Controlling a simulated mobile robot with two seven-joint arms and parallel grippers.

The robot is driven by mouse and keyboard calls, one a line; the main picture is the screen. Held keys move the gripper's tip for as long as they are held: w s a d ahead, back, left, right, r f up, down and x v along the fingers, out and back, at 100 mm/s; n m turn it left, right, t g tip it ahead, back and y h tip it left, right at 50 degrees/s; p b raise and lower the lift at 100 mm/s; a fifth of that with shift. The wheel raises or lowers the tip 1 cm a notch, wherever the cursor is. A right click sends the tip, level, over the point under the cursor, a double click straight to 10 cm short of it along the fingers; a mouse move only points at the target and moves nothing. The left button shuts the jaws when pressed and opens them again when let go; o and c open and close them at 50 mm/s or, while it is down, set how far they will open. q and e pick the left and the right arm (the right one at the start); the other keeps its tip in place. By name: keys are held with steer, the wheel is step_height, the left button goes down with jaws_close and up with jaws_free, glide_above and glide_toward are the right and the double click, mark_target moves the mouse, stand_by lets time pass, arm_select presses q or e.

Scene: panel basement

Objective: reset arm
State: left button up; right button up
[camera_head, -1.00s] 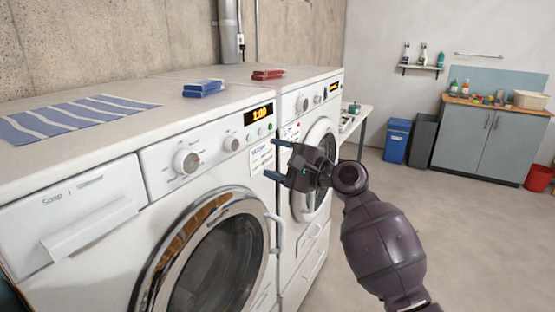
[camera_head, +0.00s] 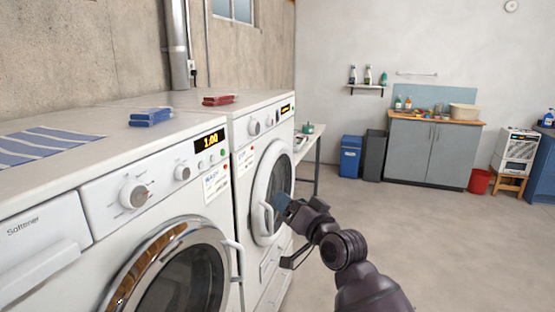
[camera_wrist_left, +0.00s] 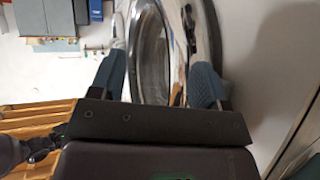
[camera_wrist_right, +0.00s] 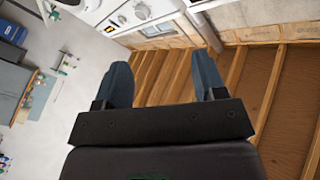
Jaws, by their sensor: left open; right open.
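My right gripper (camera_head: 274,208) is in front of the second machine's round door in the head view, and its arm comes in from the lower right. In the right wrist view its two blue fingers (camera_wrist_right: 163,78) are apart with nothing between them. My left gripper is out of the head view. In the left wrist view its blue fingers (camera_wrist_left: 158,80) are apart, with a chrome-ringed round door (camera_wrist_left: 150,45) showing beyond them. I cannot tell how far that door is from the fingers. No held object shows in either gripper.
The near washer (camera_head: 150,195) and second machine (camera_head: 262,130) fill the left side. A blue bin (camera_head: 350,156) and grey cabinet (camera_head: 430,150) stand behind.

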steer(key=s+d+f+n+h, duration=0.1)
steer(key=s+d+f+h, duration=0.3)
steer(key=s+d+f, duration=0.35)
steer(key=s+d+f+n+h, duration=0.1)
steer(key=s+d+f+h, duration=0.25)
steer(key=d+f, duration=0.6)
steer(key=s+d+f+g+h, duration=0.1)
steer(key=s+d+f+g, duration=0.1)
steer(key=s+f, duration=0.7)
steer(key=s+d+f+m+g+h, duration=0.1)
steer(key=s+d+f, duration=0.4)
steer(key=s+f, duration=0.5)
steer(key=s+g+h, duration=0.1)
steer(key=s, duration=0.4)
steer(key=shift+d, duration=0.1)
